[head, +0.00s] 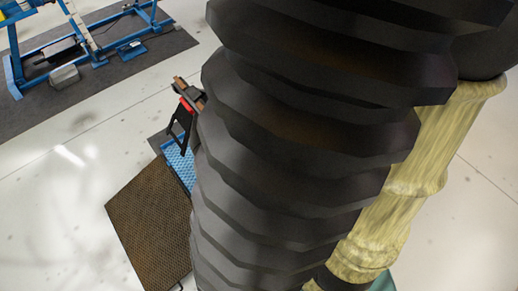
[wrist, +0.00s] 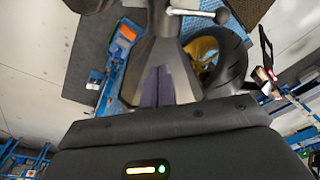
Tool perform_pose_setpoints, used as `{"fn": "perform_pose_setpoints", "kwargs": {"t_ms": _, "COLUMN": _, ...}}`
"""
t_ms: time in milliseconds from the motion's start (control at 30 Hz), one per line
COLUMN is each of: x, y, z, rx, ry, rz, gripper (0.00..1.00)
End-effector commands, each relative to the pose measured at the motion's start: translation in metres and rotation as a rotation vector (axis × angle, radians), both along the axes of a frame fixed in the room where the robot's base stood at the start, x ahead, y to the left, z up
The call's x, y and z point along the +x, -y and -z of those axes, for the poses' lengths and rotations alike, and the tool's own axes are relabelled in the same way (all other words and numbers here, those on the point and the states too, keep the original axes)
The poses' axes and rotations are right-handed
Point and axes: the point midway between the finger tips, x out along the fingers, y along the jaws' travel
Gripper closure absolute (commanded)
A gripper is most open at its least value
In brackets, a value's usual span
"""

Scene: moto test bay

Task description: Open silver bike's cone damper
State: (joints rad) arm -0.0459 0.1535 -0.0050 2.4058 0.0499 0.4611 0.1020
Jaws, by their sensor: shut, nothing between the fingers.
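My gripper (wrist: 160,74) shows in the wrist view as dark fingers together in front of its black body, which carries a yellow light bar and a green light. It appears empty. A dark post-like part and a lever with a grey ball end (wrist: 221,16) lie just past the fingers; I cannot tell what they belong to. A black wheel with yellow inside (wrist: 204,55) is right of the fingers. I cannot make out the silver bike or its cone damper in either view. In the head view a large black ribbed bellows (head: 300,130) hides most of the middle.
A pale yellow ringed column (head: 405,190) stands behind the bellows. A brown mesh mat (head: 150,225), a blue perforated plate (head: 180,163) and a red and black fixture (head: 186,115) lie left of it. A blue frame stands on a dark mat (head: 160,52) at upper left. Pale floor between looks clear.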

Motion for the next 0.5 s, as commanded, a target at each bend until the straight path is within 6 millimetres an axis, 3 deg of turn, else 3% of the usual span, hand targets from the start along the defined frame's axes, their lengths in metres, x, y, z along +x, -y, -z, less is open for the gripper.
{"fn": "perform_pose_setpoints", "kwargs": {"t_ms": 100, "x": 0.029, "y": -0.017, "z": 0.004, "rx": 0.025, "ry": -0.096, "rz": 0.076, "gripper": 1.0}}
{"fn": "perform_pose_setpoints", "kwargs": {"t_ms": 300, "x": 0.067, "y": -0.049, "z": 0.025, "rx": 0.05, "ry": -0.256, "rz": 0.208, "gripper": 1.0}}
{"fn": "perform_pose_setpoints", "kwargs": {"t_ms": 500, "x": 0.084, "y": -0.073, "z": 0.042, "rx": 0.055, "ry": -0.352, "rz": 0.287, "gripper": 1.0}}
